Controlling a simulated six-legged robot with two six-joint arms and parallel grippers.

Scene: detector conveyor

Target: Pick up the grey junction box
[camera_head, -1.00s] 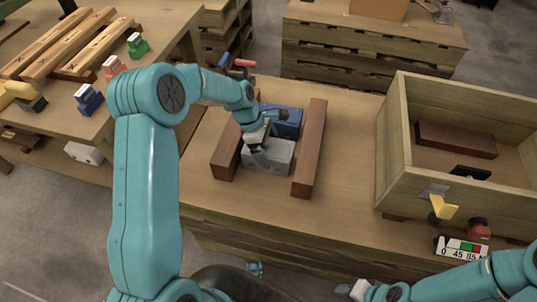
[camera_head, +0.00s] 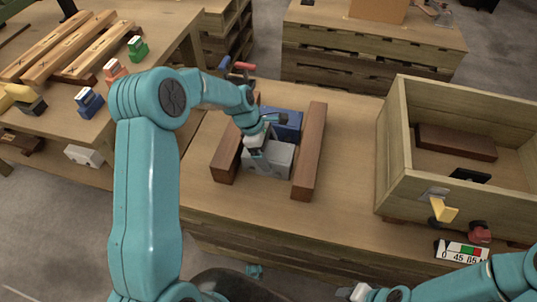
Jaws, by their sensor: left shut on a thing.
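The grey junction box (camera_head: 280,160) sits on the wooden table between two dark brown wooden bars. My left gripper (camera_head: 259,152) reaches down over the left part of the grey box and is shut on it. The fingertips are small and partly hidden against the box. A blue box (camera_head: 289,124) stands right behind the grey one, between the same bars. My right gripper (camera_head: 352,292) is at the bottom edge, in front of the table and away from the boxes; its jaws are too small to read.
The brown bars (camera_head: 228,155) and (camera_head: 311,150) flank the boxes closely. A large open wooden crate (camera_head: 450,205) stands at the right, with a yellow lever (camera_head: 444,211) on its front. A scale sign (camera_head: 461,252) is below it. The table between right bar and crate is clear.

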